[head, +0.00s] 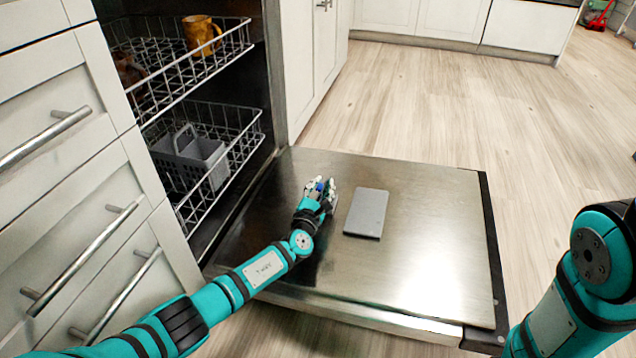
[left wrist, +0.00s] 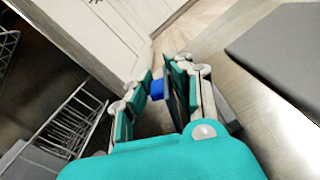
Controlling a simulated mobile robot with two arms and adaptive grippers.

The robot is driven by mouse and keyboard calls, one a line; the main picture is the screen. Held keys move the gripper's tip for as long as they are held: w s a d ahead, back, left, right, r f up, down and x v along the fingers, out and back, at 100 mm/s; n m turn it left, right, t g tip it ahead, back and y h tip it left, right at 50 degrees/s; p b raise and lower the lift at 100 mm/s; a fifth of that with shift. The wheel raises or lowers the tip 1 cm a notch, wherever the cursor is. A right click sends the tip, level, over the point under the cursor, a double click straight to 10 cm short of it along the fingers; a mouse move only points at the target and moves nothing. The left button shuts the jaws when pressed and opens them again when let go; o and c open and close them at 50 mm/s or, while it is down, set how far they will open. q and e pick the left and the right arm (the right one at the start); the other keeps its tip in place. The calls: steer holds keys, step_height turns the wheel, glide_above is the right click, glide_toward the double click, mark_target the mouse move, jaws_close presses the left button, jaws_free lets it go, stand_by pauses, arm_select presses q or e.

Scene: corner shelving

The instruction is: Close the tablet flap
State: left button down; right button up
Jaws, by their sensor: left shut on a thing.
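A flat grey rectangular panel (head: 367,213), which looks like the tablet flap, lies on the inner face of the lowered dishwasher door (head: 425,240). A dark grey slab, likely the same panel, shows at the upper right of the left wrist view (left wrist: 285,55). My left gripper (head: 321,190) is just left of the panel, low over the door, with a visible gap between them. Its fingers are shut on a small blue piece (left wrist: 157,90), perhaps a tablet. What lies under the fingers is hidden. My right arm shows at the right edge, but its gripper is out of view.
The dishwasher stands open at left. Its upper rack (head: 180,72) holds an orange-brown mug (head: 199,33), and its lower rack (head: 243,150) holds a grey cutlery basket (head: 190,160). White drawers with bar handles (head: 75,265) stand close beside my left arm. The door's right part is clear.

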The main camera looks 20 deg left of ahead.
arm_select(q)
steer(key=shift+m+p, duration=0.3)
steer(key=shift+m, duration=0.6)
steer(key=shift+f, duration=0.1)
steer(key=c, duration=1.4)
jaws_free()
steer(key=shift+o, duration=0.6)
steer(key=shift+d, duration=0.2)
steer(key=s, duration=1.2)
steer(key=shift+a, duration=0.25)
